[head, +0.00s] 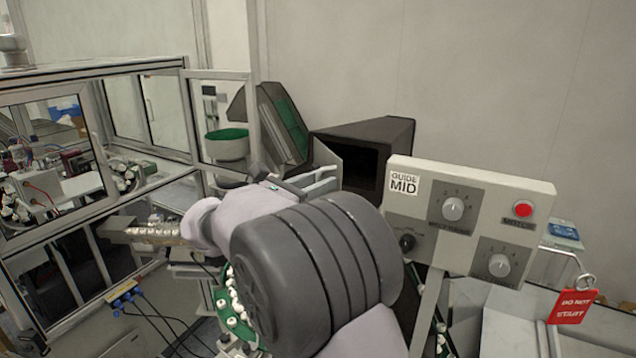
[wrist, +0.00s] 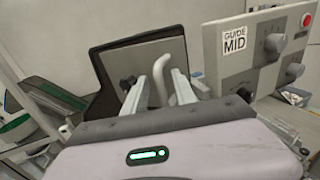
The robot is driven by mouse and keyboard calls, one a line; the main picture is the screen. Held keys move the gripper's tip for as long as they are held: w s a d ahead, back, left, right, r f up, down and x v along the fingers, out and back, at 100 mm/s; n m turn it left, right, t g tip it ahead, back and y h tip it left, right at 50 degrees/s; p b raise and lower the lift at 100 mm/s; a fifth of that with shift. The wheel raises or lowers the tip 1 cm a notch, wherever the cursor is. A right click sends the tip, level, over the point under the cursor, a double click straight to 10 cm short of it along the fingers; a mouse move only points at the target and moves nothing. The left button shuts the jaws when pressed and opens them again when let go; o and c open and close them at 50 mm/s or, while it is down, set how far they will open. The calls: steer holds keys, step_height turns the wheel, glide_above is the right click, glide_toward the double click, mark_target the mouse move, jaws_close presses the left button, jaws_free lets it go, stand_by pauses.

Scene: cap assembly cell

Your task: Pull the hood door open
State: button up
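The hood (head: 395,135) is a dark box against the back wall, and its dark interior shows at the front. A grey door panel (head: 327,160) stands at its left side, at an angle, with the opening to its right. In the wrist view the grey door (wrist: 118,64) shows in front of the dark hood, with a pale curved handle (wrist: 158,85). My gripper (wrist: 170,72) is open, with its two fingers on either side of the handle; contact cannot be told. In the head view my gripper (head: 318,183) is at the door's lower edge, partly hidden by my wrist.
A control panel (head: 470,250) labelled GUIDE MID stands close to the right of my arm, with knobs and a red button (head: 523,208). A red tag (head: 572,307) hangs at its right. A framed machine cell (head: 190,110) and a green-lined bowl (head: 227,148) are at left.

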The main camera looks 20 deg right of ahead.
steer(key=b+v, duration=0.1)
steer(key=v, duration=1.6)
steer(key=shift+s+a, duration=0.15)
steer(key=shift+a, duration=0.05)
steer(key=shift+b, duration=0.3)
